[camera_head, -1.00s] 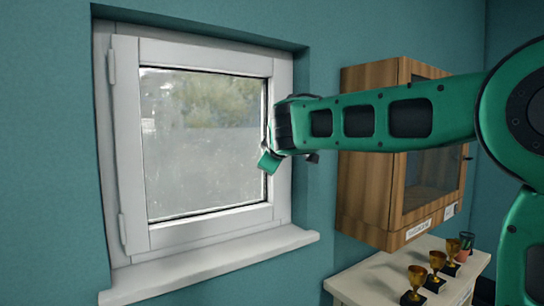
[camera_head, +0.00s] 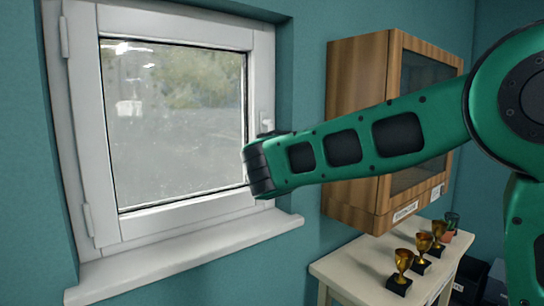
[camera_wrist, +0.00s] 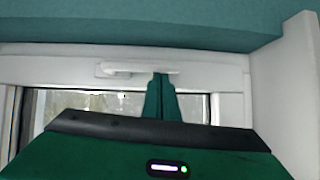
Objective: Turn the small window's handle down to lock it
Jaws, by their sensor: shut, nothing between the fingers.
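The small window (camera_head: 175,120) has a white frame and sits in the wall at left in the head view. Its sash looks shut. Its white handle (camera_head: 266,122) shows on the right stile, just above my wrist. In the wrist view the handle (camera_wrist: 120,68) lies along the white frame, its lever reaching left in the picture. My gripper (camera_wrist: 162,78) is shut and empty. Its green fingertips are close to the right part of the handle; I cannot tell whether they touch. In the head view my wrist hides the fingers.
A wooden wall cabinet (camera_head: 357,125) hangs right of the window, behind my arm. Below it a white table (camera_head: 345,272) holds several gold trophies (camera_head: 424,243). A white sill (camera_head: 185,260) juts out under the window.

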